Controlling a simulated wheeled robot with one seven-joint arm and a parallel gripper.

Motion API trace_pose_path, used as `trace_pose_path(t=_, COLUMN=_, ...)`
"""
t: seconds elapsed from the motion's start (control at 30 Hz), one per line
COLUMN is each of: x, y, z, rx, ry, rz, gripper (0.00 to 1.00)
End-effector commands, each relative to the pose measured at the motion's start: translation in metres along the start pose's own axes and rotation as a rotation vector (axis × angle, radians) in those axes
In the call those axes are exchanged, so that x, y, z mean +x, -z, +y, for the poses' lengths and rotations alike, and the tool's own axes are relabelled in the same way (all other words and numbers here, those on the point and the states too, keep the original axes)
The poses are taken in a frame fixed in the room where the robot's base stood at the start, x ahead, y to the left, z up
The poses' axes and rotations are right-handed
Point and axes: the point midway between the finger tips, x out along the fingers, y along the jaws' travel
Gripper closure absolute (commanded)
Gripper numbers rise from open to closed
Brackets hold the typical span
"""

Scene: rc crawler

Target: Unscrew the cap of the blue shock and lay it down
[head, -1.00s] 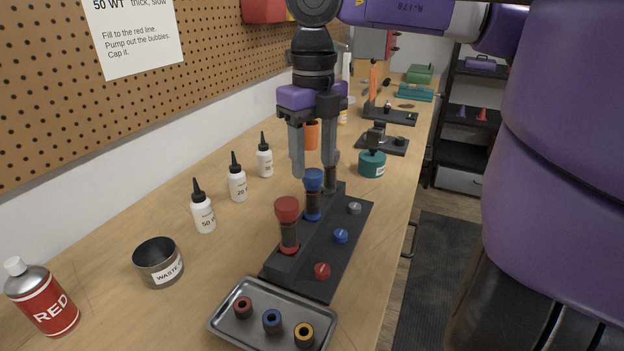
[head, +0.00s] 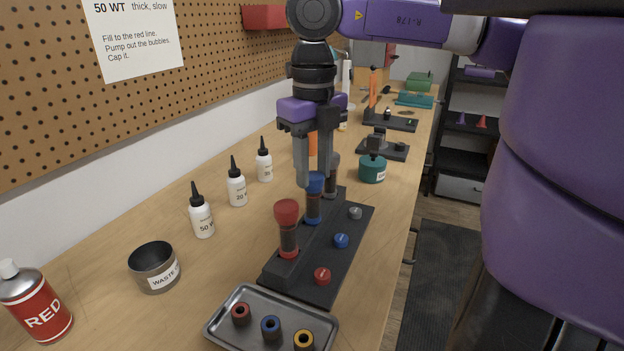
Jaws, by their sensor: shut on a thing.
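The blue shock (head: 313,208) stands upright in the black stand (head: 322,262), between the red shock (head: 288,230) and a dark grey shock (head: 331,182). Its blue cap (head: 316,183) is on top of the body. My gripper (head: 314,180) points down from above, with its two grey fingers on either side of the blue cap, shut on it. The left finger hides part of the cap. The cap looks seated on the shock; I cannot tell whether its thread is loose.
Red (head: 322,276), blue (head: 341,241) and grey small parts lie on the stand's right side. A metal tray (head: 222,333) with three ringed pieces is in front. Several bottles and a waste cup (head: 154,268) stand left. Bare bench lies between cup and stand.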

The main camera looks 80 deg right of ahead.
Motion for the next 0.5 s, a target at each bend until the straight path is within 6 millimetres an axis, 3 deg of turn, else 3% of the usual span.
trace_pose_path(t=0.17, x=0.0014, y=-0.0003, z=0.0004, rx=-0.088, ry=-0.001, rz=-0.001, gripper=1.0)
trace_pose_path(t=0.5, x=-0.0072, y=-0.0001, z=0.0, rx=-0.078, ry=0.0, rz=0.0, gripper=1.0)
